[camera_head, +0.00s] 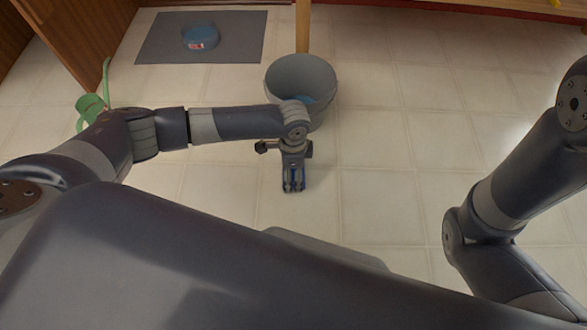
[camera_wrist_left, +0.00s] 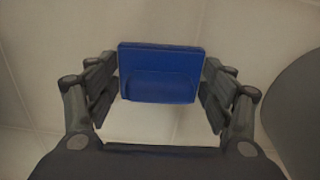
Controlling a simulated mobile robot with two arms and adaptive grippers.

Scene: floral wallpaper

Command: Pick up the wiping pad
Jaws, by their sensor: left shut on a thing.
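In the head view my left gripper (camera_head: 293,187) points down over the tiled floor, just in front of the bucket. Only a little blue of the pad shows there between the fingers. My right arm shows at the right, but its gripper is out of view.
A grey bucket (camera_head: 285,75) with something blue inside stands behind my left wrist. A grey mat (camera_head: 160,42) with a blue round object (camera_head: 201,35) lies at the back left. A green object (camera_head: 90,103) is partly behind my left arm. The floor to the right is clear.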

